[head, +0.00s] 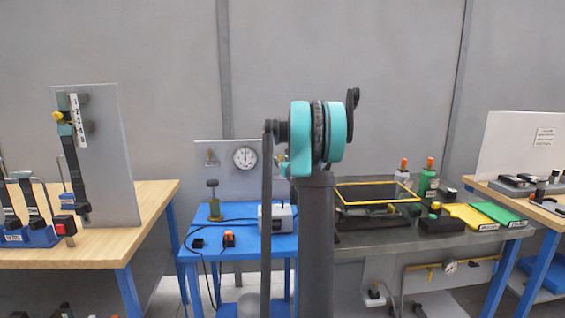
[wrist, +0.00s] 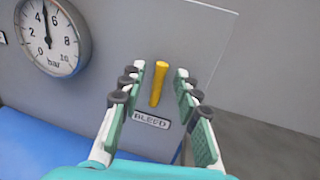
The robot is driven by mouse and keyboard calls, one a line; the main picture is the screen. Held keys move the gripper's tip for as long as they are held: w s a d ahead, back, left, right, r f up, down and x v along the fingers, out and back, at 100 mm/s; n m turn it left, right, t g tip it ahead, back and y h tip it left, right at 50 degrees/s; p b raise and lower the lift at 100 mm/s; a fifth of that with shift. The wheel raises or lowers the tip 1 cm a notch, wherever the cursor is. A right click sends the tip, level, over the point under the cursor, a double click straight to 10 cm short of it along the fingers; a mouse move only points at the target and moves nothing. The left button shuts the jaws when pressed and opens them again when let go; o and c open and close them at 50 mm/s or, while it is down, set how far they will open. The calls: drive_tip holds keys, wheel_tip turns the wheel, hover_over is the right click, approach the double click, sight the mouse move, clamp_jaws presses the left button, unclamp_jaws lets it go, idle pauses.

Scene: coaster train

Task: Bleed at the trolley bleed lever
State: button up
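In the wrist view the yellow bleed lever (wrist: 159,83) stands out from a grey panel (wrist: 195,35), nearly upright and leaning slightly right at its top. A BLEED label (wrist: 151,119) is just below it. My gripper (wrist: 160,76) is open, with one teal-padded finger on each side of the lever. Gaps show between the lever and both pads; I cannot tell how deep the lever sits between them. A round bar gauge (wrist: 52,38) is on the panel to the left, its needle pointing almost straight up. In the head view my arm hides the lever and gripper.
The gauge panel (head: 214,150) stands at the back of a blue trolley (head: 206,248) holding a grey box (head: 280,222), an orange-red switch (head: 229,239) and cables. A wooden bench (head: 95,254) is at left, a grey bench (head: 460,241) at right.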

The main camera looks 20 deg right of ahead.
drive_tip(key=shift+c, duration=0.5)
clamp_jaws()
